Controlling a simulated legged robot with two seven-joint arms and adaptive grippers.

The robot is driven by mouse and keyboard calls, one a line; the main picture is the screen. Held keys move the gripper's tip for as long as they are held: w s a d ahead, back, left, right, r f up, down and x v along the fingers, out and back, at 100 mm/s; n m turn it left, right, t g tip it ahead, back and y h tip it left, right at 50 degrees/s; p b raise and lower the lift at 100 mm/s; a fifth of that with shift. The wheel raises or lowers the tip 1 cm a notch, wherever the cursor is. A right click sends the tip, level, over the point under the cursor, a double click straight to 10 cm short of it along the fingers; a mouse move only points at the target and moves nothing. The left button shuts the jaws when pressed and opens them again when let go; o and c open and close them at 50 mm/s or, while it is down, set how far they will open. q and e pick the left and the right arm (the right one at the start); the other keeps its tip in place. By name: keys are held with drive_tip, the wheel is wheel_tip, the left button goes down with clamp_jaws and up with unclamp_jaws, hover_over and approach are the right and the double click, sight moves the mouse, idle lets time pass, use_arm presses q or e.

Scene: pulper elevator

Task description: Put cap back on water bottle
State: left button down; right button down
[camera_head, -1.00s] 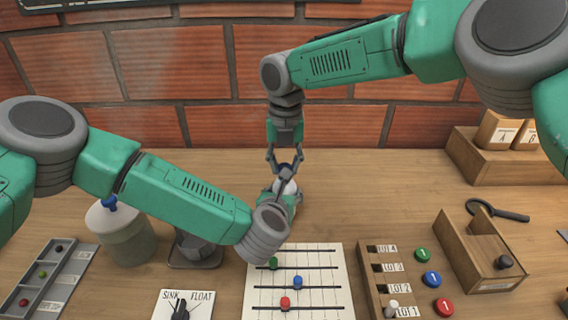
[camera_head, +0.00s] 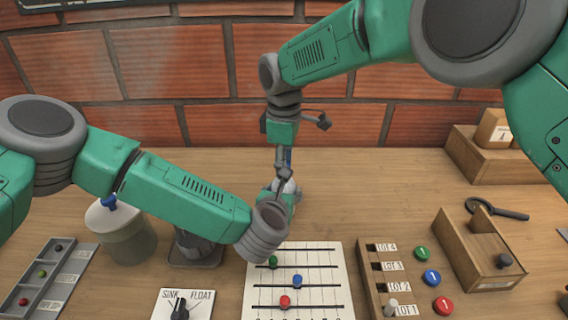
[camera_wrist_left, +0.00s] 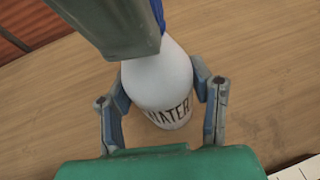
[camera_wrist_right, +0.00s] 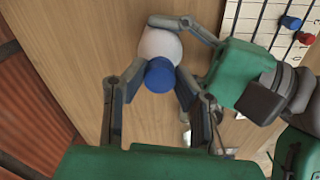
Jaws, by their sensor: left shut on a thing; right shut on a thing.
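The white water bottle (camera_wrist_left: 160,80) stands upright on the table, its dark lettering facing the left wrist view. My left gripper (camera_wrist_left: 162,85) is shut around its body, one finger on each side. The blue cap (camera_wrist_right: 160,75) sits at the bottle's top in the right wrist view. My right gripper (camera_wrist_right: 157,80) comes from above and is shut on the cap, its fingers flanking it. Part of the right gripper covers the bottle's top in the left wrist view. In the head view the bottle (camera_head: 291,186) is partly hidden by my arms. How firmly the cap is seated cannot be told.
A slider board (camera_head: 325,262) lies in front of the bottle. A lot rack (camera_head: 375,262) and an open wooden box (camera_head: 458,255) are to the right. A lidded jar (camera_head: 120,240) stands left. The table behind the bottle is clear up to the brick wall.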

use_arm(q)
drive_tip(key=shift+s+d, duration=0.15)
drive_tip(key=shift+d, duration=0.1)
use_arm(e)
drive_tip(key=m, duration=0.5)
drive_tip(key=shift+a, duration=0.25)
drive_tip(key=shift+w, duration=0.1)
drive_tip(key=c, duration=1.3)
unclamp_jaws()
drive_tip(key=shift+d, duration=0.1)
use_arm(q)
drive_tip(key=shift+a, duration=0.1)
use_arm(e)
drive_tip(key=shift+r, duration=0.1)
drive_tip(key=shift+r, duration=2.15)
use_arm(q)
drive_tip(key=shift+a, duration=0.1)
use_arm(e)
drive_tip(key=shift+c, duration=0.3)
